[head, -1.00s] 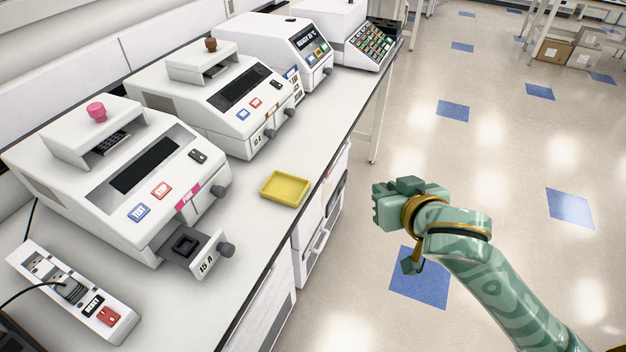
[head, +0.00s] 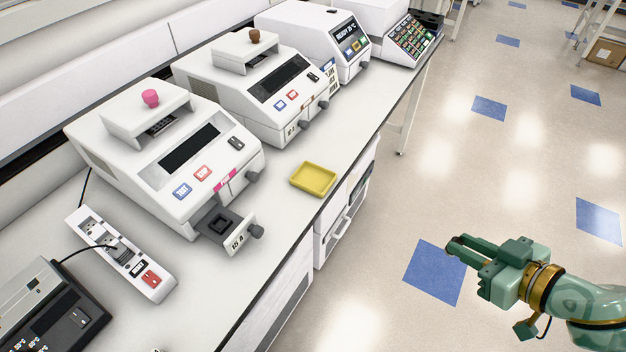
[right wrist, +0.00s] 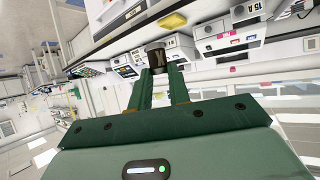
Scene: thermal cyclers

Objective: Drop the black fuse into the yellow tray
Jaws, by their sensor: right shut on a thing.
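My right gripper (head: 456,244) is out over the floor, to the right of the bench and well apart from it. In the right wrist view its fingers (right wrist: 157,76) are shut on the black fuse (right wrist: 156,57), a small dark block at the fingertips. The yellow tray (head: 313,179) lies on the bench near its front edge and looks empty. It also shows in the right wrist view (right wrist: 172,21), beyond the fuse. My left gripper is not in view.
A thermal cycler with a pink knob (head: 150,98) has its 15 A drawer (head: 222,224) pulled out, left of the tray. More cyclers (head: 262,85) stand behind. A power strip (head: 122,254) and a dark device (head: 50,310) are at the lower left. Bare bench surrounds the tray.

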